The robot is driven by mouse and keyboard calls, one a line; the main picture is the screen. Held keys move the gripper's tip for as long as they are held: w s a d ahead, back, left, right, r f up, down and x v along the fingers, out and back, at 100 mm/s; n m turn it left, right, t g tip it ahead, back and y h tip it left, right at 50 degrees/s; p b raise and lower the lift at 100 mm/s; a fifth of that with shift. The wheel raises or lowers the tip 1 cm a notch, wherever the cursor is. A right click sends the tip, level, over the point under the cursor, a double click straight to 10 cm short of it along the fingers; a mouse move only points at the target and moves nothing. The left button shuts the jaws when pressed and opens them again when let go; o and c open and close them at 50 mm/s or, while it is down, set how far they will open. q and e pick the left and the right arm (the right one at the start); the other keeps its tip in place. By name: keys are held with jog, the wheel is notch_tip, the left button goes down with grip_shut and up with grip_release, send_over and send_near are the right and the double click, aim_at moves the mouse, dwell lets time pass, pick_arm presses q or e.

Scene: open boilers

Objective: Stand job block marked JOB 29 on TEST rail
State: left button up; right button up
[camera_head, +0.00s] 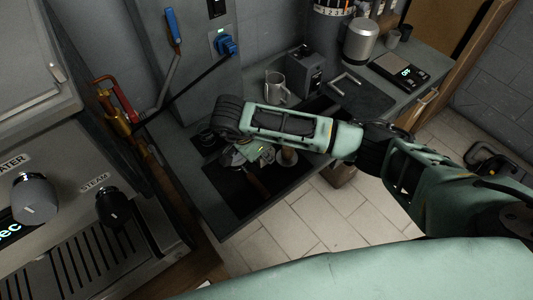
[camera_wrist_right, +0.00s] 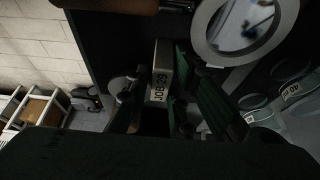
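The job block (camera_wrist_right: 158,75), pale with "JOB 29" printed on it, shows in the right wrist view between the fingers of my right gripper (camera_wrist_right: 155,105). Dark gaps appear on both sides of it, so the gripper looks open around or just above it; contact is hard to judge. In the head view my right gripper (camera_head: 248,155) points down over the dark mat (camera_head: 222,190) on the counter, and the arm hides much of that spot. The block cannot be picked out clearly there. I cannot identify the TEST rail. My left gripper is not in view.
A brown-handled tool (camera_head: 256,185) and a round-topped tool (camera_head: 287,157) lie close to the gripper. A metal mug (camera_head: 276,86), a grey box (camera_head: 304,72) and a scale (camera_head: 400,72) stand behind. The espresso machine (camera_head: 65,200) is at left.

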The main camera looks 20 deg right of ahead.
jog(key=shift+f, duration=0.1)
jog(key=shift+c, duration=0.2)
grip_shut()
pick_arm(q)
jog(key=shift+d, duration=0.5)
